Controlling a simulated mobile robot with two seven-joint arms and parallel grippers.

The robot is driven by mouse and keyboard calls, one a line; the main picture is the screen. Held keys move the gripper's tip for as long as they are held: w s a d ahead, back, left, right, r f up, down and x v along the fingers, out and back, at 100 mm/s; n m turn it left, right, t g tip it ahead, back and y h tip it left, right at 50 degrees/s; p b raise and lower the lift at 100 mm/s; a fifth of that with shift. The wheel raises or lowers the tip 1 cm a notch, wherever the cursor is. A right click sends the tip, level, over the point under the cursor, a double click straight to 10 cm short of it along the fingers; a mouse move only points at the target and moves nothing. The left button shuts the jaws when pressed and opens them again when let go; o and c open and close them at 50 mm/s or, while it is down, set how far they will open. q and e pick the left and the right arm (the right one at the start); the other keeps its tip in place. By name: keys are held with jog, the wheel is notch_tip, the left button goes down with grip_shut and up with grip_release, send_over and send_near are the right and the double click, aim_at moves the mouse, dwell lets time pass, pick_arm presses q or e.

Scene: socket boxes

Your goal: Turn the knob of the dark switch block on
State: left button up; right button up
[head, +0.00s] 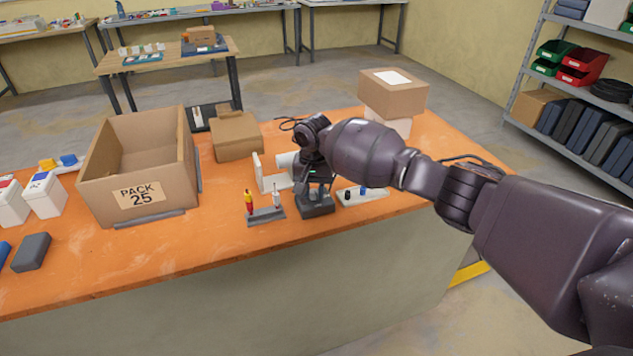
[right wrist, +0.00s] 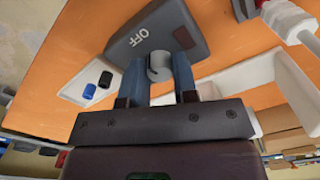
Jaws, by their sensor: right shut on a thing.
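The dark switch block (head: 317,208) stands on the orange table, under my right gripper (head: 318,186). In the right wrist view the block (right wrist: 185,32) shows the word OFF and a dark red patch on its top. Its light grey knob (right wrist: 158,66) sits between the two blue fingers of my right gripper (right wrist: 160,75), which is shut on it. In the head view the gripper hides most of the knob. My left gripper is not in view.
A grey holder (head: 267,218) with a red-yellow piece and a white piece stands just left of the block. A white tray (head: 372,195) with small dark and blue pieces lies right. A large PACK 25 box (head: 112,182) stands further left, stacked boxes (head: 393,97) behind.

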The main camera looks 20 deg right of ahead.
jog(key=n+p, duration=0.1)
jog(key=p, duration=0.2)
jog(key=shift+r, duration=0.2)
jog(key=shift+n+p, duration=0.5)
jog(key=shift+n, duration=0.1)
jog(key=shift+f+n+p, duration=0.1)
jog(key=shift+n+p, duration=0.3)
jog(key=shift+n, duration=0.2)
jog(key=n+p, duration=0.1)
jog(key=n, duration=0.2)
jog(key=shift+n, duration=0.4)
jog(key=n, duration=0.4)
jog(key=shift+p, duration=0.35)
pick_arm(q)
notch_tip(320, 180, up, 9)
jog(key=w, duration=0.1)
pick_arm(e)
jog(key=shift+n, duration=2.1)
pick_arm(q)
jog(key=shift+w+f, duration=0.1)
pick_arm(e)
jog(key=o, duration=0.9)
jog(key=shift+f, duration=0.1)
